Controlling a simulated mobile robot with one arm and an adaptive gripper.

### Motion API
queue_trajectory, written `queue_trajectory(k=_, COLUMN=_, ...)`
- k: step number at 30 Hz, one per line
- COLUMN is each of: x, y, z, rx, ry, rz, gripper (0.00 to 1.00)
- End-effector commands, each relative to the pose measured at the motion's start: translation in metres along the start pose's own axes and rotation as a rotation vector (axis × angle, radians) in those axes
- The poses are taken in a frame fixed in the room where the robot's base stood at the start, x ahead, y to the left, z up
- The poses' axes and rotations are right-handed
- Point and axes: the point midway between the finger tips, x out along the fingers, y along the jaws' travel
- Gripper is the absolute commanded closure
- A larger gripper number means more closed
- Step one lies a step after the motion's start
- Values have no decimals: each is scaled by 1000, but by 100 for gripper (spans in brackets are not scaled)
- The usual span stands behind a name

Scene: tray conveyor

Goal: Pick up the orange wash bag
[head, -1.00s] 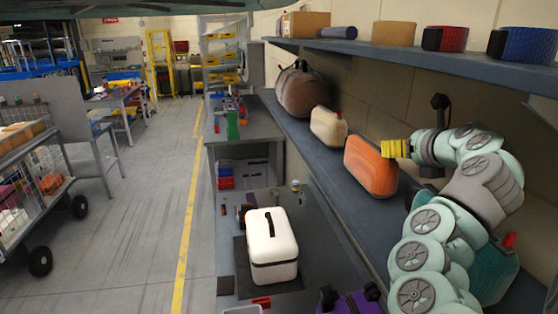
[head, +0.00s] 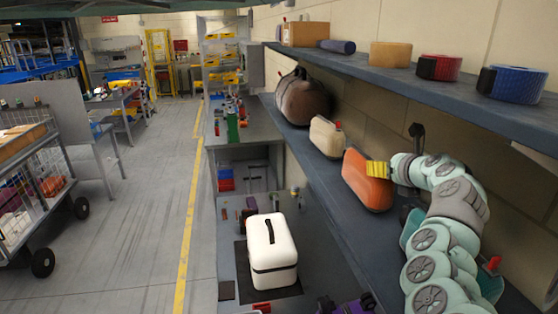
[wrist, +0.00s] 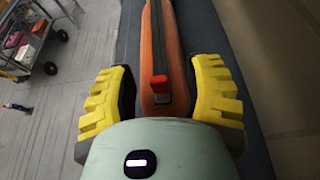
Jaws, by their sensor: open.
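The orange wash bag (head: 366,183) stands upright on the lower wall shelf, between a cream bag and my arm. In the wrist view the orange wash bag (wrist: 174,50) runs up the middle, with a dark strip along its top and a red tab (wrist: 160,87) near my gripper. My gripper (head: 378,169) has yellow ridged fingers and is at the upper right part of the bag. In the wrist view my gripper (wrist: 160,95) is open, with one finger on each side of the bag. Contact with the bag cannot be told.
A cream bag (head: 327,137) and a large brown bag (head: 303,98) stand farther along the lower shelf (head: 330,190). The upper shelf (head: 400,80) overhangs with boxes and rolls. A white case (head: 272,245) sits on the bench at left.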

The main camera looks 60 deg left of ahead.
Motion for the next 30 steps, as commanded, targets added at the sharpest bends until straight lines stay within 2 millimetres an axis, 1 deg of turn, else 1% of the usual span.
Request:
queue_trajectory(k=6, x=0, y=-1, z=-1, rx=1, ry=0, rz=-1, gripper=50)
queue_trajectory(k=7, x=0, y=-1, z=-1, rx=1, ry=1, rz=-1, gripper=45)
queue_trajectory(k=23, x=0, y=0, z=-1, rx=0, ry=1, rz=0, gripper=100)
queue_trajectory(k=30, x=0, y=0, z=-1, rx=0, ry=2, rz=0, gripper=100)
